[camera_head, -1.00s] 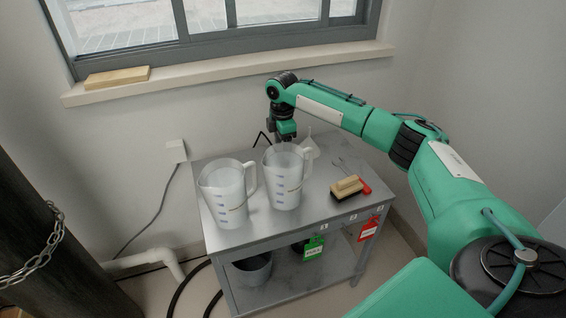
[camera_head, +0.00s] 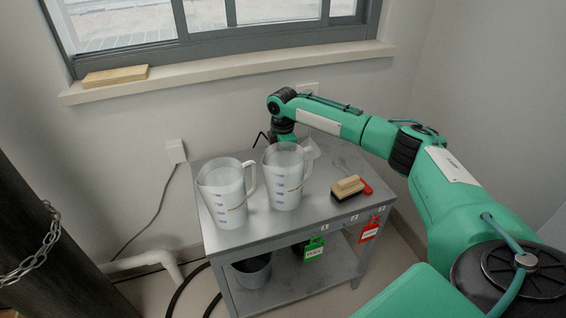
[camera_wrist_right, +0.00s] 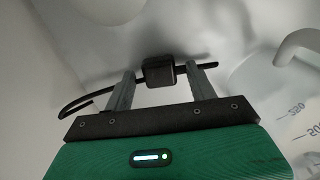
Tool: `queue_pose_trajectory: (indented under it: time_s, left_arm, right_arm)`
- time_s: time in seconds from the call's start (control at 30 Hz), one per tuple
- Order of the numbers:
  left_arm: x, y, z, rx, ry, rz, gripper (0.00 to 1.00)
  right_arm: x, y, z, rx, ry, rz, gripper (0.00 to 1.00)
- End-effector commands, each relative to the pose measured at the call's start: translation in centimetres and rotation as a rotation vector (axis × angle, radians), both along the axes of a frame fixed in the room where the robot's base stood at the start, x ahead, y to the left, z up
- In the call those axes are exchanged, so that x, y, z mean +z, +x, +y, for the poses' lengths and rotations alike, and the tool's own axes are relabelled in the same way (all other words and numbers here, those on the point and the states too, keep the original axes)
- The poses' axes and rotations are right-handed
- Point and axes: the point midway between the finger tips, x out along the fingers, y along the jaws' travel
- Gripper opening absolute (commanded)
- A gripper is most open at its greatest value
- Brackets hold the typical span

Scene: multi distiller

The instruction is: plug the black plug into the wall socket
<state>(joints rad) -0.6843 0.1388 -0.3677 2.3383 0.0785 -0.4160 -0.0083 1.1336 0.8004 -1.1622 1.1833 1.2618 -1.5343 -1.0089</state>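The black plug (camera_wrist_right: 158,70) shows in the right wrist view, with its dark cable (camera_wrist_right: 85,103) running off to the left. My right gripper (camera_wrist_right: 160,76) is open; its two grey fingers stand either side of the plug with a visible gap on each side. In the head view the gripper is low at the back of the metal table, its fingers hidden behind a jug; a bit of black cable (camera_head: 262,137) shows beside it. A white wall socket (camera_head: 308,88) shows below the windowsill, partly hidden by my right arm. My left gripper is not in view.
Two clear measuring jugs (camera_head: 226,196) (camera_head: 283,180) stand close in front of the right gripper. A brush (camera_head: 346,188) and a red-handled tool (camera_head: 366,187) lie on the table (camera_head: 312,210). Another wall outlet (camera_head: 176,151) with a grey cable is on the left.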

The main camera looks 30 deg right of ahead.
Motion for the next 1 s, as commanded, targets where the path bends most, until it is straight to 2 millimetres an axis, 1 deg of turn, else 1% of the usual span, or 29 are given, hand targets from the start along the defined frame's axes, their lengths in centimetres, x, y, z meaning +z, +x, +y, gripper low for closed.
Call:
queue_pose_trajectory:
  time_s: [0.03,0.1,0.2,0.47,0.57,0.67,0.77,0.87,0.97,1.0]
  left_arm:
    - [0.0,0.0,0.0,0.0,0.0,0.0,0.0]
    - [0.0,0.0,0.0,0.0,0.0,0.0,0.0]
    - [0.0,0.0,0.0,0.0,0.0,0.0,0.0]
    - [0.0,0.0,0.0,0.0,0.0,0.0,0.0]
    - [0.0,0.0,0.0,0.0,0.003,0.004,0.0]
    - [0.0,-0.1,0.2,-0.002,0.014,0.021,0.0]
    - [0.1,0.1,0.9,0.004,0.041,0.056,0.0]
    - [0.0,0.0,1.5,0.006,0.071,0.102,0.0]
    - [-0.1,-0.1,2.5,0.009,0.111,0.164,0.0]
    - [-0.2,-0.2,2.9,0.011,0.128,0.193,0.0]
  right_arm:
    - [0.0,0.0,0.0,0.0,0.0,0.0,0.46]
    - [0.0,0.0,0.0,0.0,0.0,0.0,0.32]
    - [0.0,0.0,0.0,0.0,0.0,0.0,0.16]
    - [0.1,0.0,0.0,0.0,0.0,0.0,0.16]
    - [0.4,0.0,0.0,0.0,0.0,0.0,0.16]
    - [1.2,0.0,0.0,0.0,0.0,-0.001,0.16]
    - [2.6,0.1,0.0,-0.001,0.001,-0.002,0.16]
    - [4.6,0.1,0.0,-0.001,0.0,-0.003,0.16]
    - [7.4,0.1,0.0,-0.001,0.001,-0.003,0.16]
    - [8.7,0.1,0.0,-0.001,0.002,-0.005,0.16]
